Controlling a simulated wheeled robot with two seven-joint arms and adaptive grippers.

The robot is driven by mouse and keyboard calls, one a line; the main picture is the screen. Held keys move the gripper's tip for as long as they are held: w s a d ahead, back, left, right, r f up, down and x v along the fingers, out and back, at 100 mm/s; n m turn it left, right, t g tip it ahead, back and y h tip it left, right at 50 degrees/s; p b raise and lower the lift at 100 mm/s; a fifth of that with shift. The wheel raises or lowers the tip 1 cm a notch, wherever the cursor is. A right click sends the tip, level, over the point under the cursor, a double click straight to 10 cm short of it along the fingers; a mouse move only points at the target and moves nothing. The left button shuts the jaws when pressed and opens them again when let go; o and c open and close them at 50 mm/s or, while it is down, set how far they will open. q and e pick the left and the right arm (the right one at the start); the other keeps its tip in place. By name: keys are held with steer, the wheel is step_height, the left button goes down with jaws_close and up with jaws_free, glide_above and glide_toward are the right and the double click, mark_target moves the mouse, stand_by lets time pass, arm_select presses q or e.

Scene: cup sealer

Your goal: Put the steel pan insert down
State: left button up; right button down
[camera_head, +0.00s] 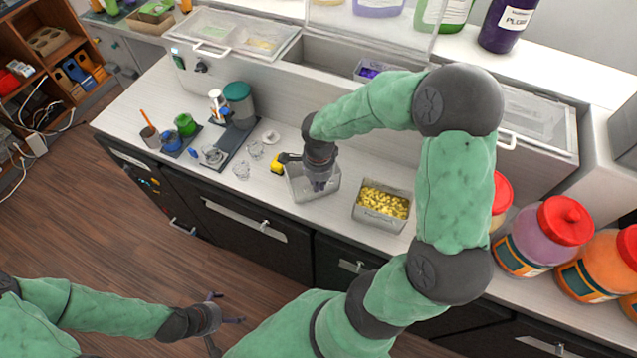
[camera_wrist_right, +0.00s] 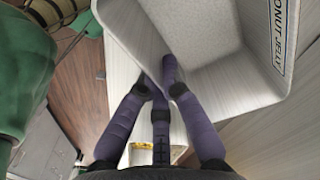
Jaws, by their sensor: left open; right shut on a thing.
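The steel pan insert (camera_head: 298,187) is a grey, open box that looks empty, near the front edge of the counter in the head view. In the right wrist view the pan insert (camera_wrist_right: 222,35) fills the upper right, with a label ending in "ONUT JELLY" on one side. My right gripper (camera_head: 319,184) points down at it, and its purple fingers (camera_wrist_right: 160,80) are shut on its wall. I cannot tell whether its base touches the counter. My left gripper (camera_head: 226,308) is open and empty, low over the floor side, away from the counter.
A pan of yellow pieces (camera_head: 382,203) stands just right of the held pan. A yellow-and-black tool (camera_head: 283,162) lies close behind left. Clear cups (camera_head: 242,170) and a dark tray (camera_head: 232,140) are further left. Large red-lidded jars (camera_head: 545,235) stand at the right.

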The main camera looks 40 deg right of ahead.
steer(key=shift+f, duration=0.2)
steer(key=c, duration=1.4)
jaws_free()
steer(key=shift+r, duration=0.1)
steer(key=shift+r, duration=0.2)
step_height(320, 180, up, 12)
steer(key=p, duration=0.1)
steer(key=shift+f, duration=0.1)
